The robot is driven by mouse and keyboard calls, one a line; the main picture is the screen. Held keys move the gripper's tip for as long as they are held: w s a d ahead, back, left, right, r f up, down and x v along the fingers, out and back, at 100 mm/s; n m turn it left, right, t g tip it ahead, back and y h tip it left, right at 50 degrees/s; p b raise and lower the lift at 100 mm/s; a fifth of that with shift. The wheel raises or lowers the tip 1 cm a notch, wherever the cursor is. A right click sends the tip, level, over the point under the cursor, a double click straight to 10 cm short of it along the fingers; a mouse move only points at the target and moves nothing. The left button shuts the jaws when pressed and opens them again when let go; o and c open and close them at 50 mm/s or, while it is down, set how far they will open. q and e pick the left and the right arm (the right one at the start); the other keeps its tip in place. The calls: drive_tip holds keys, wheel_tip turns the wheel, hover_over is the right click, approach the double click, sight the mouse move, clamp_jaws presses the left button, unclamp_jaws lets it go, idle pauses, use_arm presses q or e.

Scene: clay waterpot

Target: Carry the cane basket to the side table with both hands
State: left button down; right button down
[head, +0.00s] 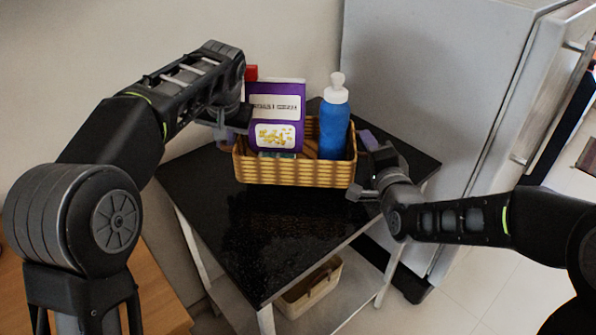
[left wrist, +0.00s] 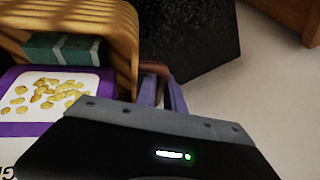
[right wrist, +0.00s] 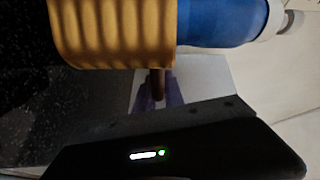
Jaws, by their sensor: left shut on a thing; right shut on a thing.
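The yellow cane basket (head: 290,172) is level over the back part of the black side table (head: 250,230); I cannot tell for sure whether its base touches the top. It holds a purple box (head: 277,100), a blue bottle with a white cap (head: 334,130) and a teal item (left wrist: 62,50). My left gripper (head: 228,135) is shut on the basket's left handle, a brown bar (left wrist: 155,69) between purple pads. My right gripper (head: 364,163) is shut on the right handle, a brown bar (right wrist: 158,84) in the right wrist view.
A grey fridge (head: 430,90) stands close behind and right of the table. A pale bin (head: 310,287) sits on the table's lower shelf. The front of the table top is clear. A wooden surface (head: 150,290) is at the lower left.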

idle(0.4)
